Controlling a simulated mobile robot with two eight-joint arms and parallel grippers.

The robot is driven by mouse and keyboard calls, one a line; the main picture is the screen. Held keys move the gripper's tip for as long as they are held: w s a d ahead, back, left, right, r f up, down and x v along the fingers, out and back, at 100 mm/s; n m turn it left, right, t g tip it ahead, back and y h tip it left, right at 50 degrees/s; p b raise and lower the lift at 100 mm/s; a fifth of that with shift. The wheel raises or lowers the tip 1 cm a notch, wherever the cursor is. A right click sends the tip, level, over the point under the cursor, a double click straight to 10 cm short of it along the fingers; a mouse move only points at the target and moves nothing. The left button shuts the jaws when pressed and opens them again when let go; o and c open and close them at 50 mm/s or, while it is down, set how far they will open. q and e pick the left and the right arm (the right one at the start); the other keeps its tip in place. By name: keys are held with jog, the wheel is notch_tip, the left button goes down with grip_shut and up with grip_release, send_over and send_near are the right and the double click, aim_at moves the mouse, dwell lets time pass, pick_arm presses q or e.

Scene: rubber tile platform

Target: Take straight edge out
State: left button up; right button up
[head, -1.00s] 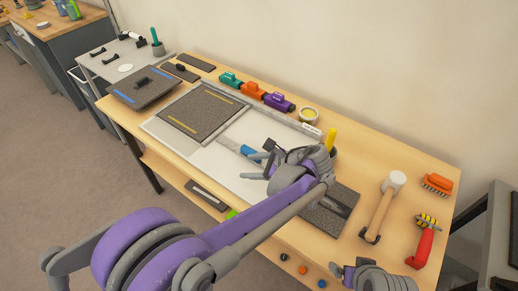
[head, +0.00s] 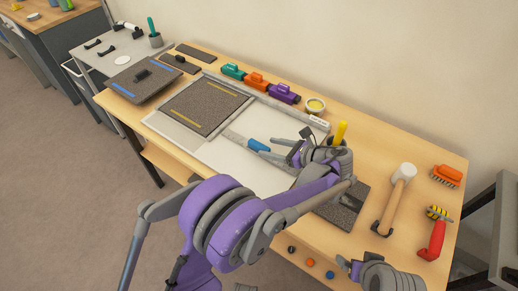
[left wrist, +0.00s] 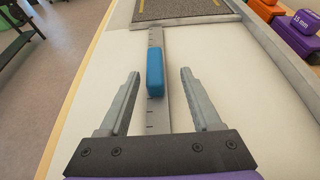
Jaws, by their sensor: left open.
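The straight edge is a grey ruler with a blue grip (head: 258,145). It lies on the white board (head: 213,152), its far end at the edge of a dark speckled tile (head: 205,106). My left gripper (head: 280,150) is open just to the right of the blue grip in the head view. In the left wrist view, the blue grip (left wrist: 155,72) lies between the two open fingers (left wrist: 160,78), apart from both. The ruler's near part is hidden under the gripper. My right gripper (head: 347,264) is at the bottom right; its jaw state is unclear.
A grey rail (head: 218,80) borders the board at the back. Green, orange and purple blocks (head: 285,94) stand behind it. A yellow handle (head: 341,132) rises behind my left gripper. A mallet (head: 404,173), an orange brush (head: 447,176) and a red-handled tool (head: 433,240) lie at right.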

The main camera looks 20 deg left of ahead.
aim_at(265, 148)
pick_arm(q)
jog(key=x, duration=0.5)
jog(key=shift+s+a, duration=0.15)
jog(key=shift+s, duration=0.2)
grip_shut()
